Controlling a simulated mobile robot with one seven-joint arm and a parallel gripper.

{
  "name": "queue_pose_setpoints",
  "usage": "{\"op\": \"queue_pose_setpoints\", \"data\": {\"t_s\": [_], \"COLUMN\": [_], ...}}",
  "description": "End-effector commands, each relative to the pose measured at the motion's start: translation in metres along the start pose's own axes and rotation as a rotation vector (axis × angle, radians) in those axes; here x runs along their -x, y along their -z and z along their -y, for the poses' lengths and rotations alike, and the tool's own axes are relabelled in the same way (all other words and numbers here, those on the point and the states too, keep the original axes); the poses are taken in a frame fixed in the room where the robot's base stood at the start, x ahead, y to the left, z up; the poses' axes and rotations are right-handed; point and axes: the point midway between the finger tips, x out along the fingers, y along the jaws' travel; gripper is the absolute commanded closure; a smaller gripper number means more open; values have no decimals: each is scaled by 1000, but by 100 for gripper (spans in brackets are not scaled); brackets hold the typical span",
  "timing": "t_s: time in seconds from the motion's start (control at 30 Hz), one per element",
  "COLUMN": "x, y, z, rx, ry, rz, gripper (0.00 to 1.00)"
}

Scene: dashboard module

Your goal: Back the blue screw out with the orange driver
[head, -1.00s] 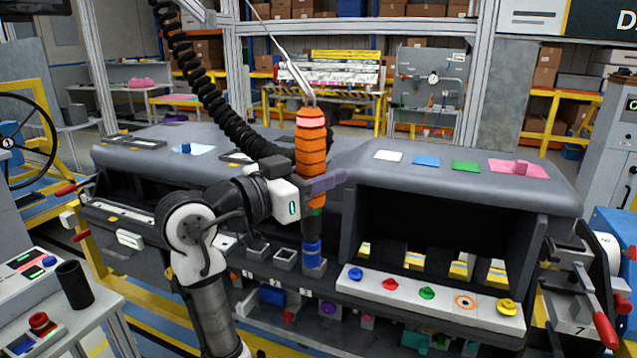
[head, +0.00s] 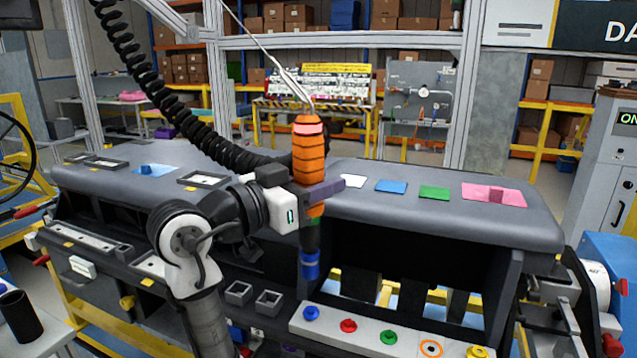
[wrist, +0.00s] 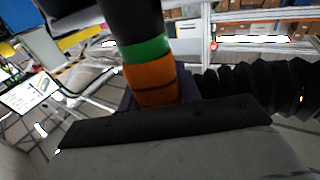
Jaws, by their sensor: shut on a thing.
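The orange driver (head: 308,165) hangs upright in the jaws of my gripper (head: 315,197), below a cable. It has dark bands, a green ring and a dark shaft with a blue lower end (head: 309,265). In the wrist view its orange and green body (wrist: 153,80) is held across the jaws. Its blue end appears in front of the dark dashboard opening, above the white strip; the exact gap is unclear. A blue round piece (head: 311,313) sits at the left of that strip. It may be the blue screw, but I cannot tell.
The white strip (head: 408,342) also carries red, green, orange-ringed and yellow pieces. Two grey square sockets (head: 238,293) sit left of it. The dashboard top (head: 410,215) carries coloured pads, with a blue block (head: 146,168) and a pink block (head: 497,195). A black coiled hose (head: 160,115) runs behind my arm.

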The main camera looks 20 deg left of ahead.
Motion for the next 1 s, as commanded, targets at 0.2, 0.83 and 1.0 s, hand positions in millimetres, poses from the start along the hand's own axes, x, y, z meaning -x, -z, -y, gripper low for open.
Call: {"op": "queue_pose_setpoints", "data": {"t_s": [0.2,0.83,1.0], "x": [0,1,1], "y": [-1,-36,-47], "z": [-1,-1,-1], "rx": [-4,-4,-3], "ry": [-2,-3,-3], "rz": [4,4,4], "gripper": [100,100,100]}}
